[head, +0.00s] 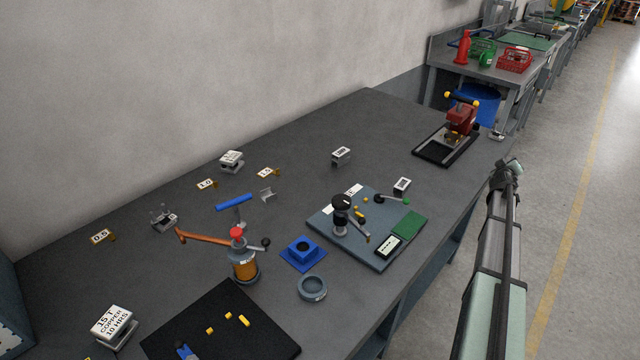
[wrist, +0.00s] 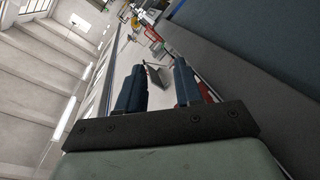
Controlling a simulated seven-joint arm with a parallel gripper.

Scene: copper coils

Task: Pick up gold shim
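Small gold-coloured tags with white number labels lie on the dark bench: one marked 0.5 (head: 102,237) at the left, one marked 1.0 (head: 207,184) and another (head: 268,172) near the back. Small yellow pieces (head: 243,321) lie on the black mat at the front. I cannot tell for certain which of these is the gold shim. My gripper (wrist: 158,78) is open and empty in the wrist view, its two dark fingers apart. In the head view my arm is at the right, beyond the bench's right edge, far from the tags. No tag can be made out in the wrist view.
A red press (head: 462,117) stands at the far right.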

